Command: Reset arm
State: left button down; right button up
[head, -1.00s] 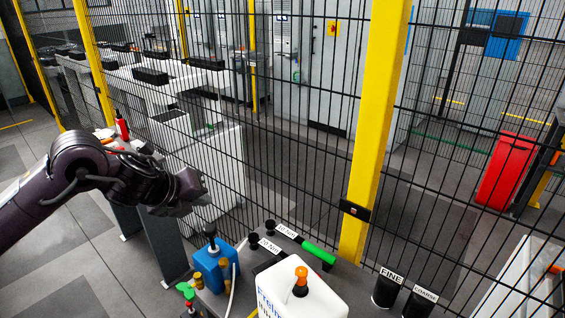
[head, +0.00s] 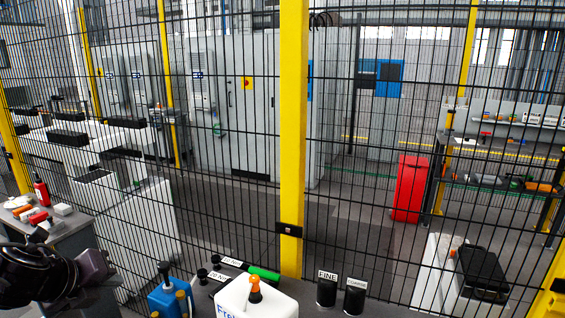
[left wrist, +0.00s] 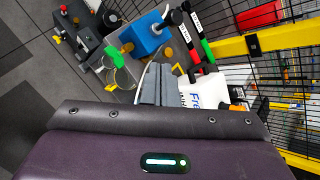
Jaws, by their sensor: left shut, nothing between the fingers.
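My left arm comes in at the lower left of the head view, and its dark gripper (head: 98,272) hangs near the bench's left side. In the left wrist view its grey fingers (left wrist: 160,84) are together with nothing between them. Past the fingertips are the white jug (left wrist: 205,92) and the blue container (left wrist: 146,34). The gripper appears apart from both. My right arm and gripper are in neither view.
A black mesh fence with a yellow post (head: 292,140) stands behind the bench. The bench holds the blue container (head: 170,298), the white jug (head: 258,300), a green-handled tool (head: 263,272) and black FINE (head: 326,292) and COARSE (head: 354,300) holders. A side table (head: 60,235) carries a red bottle (head: 41,192).

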pick_arm(q)
jog(key=s+d+f+n+t, duration=0.2)
jog(key=d+f+n, duration=0.75)
jog(key=d, duration=0.35)
jog(key=s+f+n+g+y, duration=0.1)
jog(key=s+f+n+g, duration=0.4)
jog(key=s+n, duration=0.4)
jog(key=s+f+n+g+y, duration=0.1)
jog(key=s+f+n+g, duration=0.1)
jog(key=s+f+n, duration=0.55)
jog(key=s+f+n+g, duration=0.1)
jog(key=s+f, duration=0.1)
jog(key=f, duration=1.3)
jog(key=s+f+g, duration=0.1)
jog(key=s+f, duration=0.1)
jog(key=f, duration=1.4)
jog(key=s+a+f+g+b, duration=0.1)
jog(key=s+a+f, duration=0.2)
jog(key=s+f, duration=1.5)
jog(key=shift+s+b, duration=0.3)
jog(key=shift+s, duration=0.4)
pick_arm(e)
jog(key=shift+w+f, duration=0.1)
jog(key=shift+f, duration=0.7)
